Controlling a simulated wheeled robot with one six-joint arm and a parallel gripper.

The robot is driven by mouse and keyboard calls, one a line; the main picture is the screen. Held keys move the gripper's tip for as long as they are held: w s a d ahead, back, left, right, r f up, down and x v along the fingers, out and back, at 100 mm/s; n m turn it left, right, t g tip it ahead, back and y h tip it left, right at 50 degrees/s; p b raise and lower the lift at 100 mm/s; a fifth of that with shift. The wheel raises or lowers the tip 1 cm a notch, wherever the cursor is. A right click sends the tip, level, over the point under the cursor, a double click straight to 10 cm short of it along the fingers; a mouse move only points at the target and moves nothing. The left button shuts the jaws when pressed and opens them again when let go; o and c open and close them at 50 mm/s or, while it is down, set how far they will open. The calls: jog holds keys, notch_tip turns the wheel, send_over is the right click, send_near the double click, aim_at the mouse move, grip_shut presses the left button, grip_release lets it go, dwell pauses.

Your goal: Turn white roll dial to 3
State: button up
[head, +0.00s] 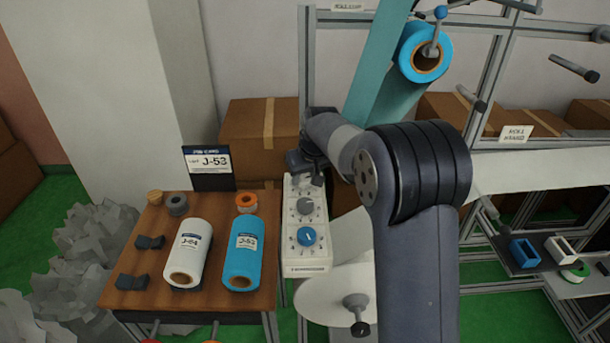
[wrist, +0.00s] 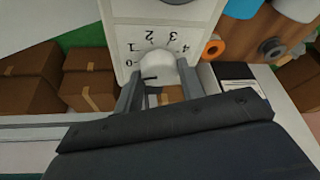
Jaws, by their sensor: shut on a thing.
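The white dial (wrist: 160,68) sits at the end of a pale control panel (wrist: 117,35). Printed numbers from 0 to 4 arc around it in the wrist view. My gripper (wrist: 159,76) has one finger on each side of the dial and is shut on it. I cannot tell which number the dial points to. In the head view my gripper (head: 312,170) is over the top of the panel and hides most of the white dial. Below it on the panel are a grey dial (head: 305,206) and a blue dial (head: 306,237).
A wooden table (head: 148,230) left of the panel holds a white roll (head: 188,250) and a blue roll (head: 243,257). A dark sign (head: 208,168) stands at its back. Cardboard boxes (head: 245,130) are behind. A large blue roll (head: 411,45) hangs above right.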

jog(key=c, duration=0.3)
jog(key=shift+c, duration=0.2)
jog(key=shift+m, duration=0.5)
jog(key=m+h, duration=0.1)
jog(key=m, duration=0.2)
jog(key=m+h, duration=0.1)
jog(key=m, duration=0.1)
jog(key=shift+a+m+t+h, duration=0.25)
jog(key=shift+m+t+h, duration=0.05)
jog(key=m+h, duration=0.1)
jog(key=m, duration=0.1)
jog(key=m+g+h, duration=0.1)
jog(key=m, duration=0.2)
jog(key=shift+w+a, duration=0.1)
jog(key=m+p, duration=0.1)
jog(key=m, duration=0.2)
jog(key=m+g+h+p, duration=0.1)
jog(key=m, duration=0.2)
jog(key=shift+w+r+g, duration=0.1)
jog(key=shift+r+g, duration=0.05)
jog(key=shift+g, duration=0.15)
jog(key=m+g+p, duration=0.1)
jog(key=m+p, duration=0.1)
jog(key=m, duration=0.1)
jog(key=shift+w+h, duration=0.1)
jog(key=shift+h, duration=0.3)
jog(key=shift+m+g+p, duration=0.7)
jog(key=shift+m+p, duration=0.15)
jog(key=shift+m, duration=0.75)
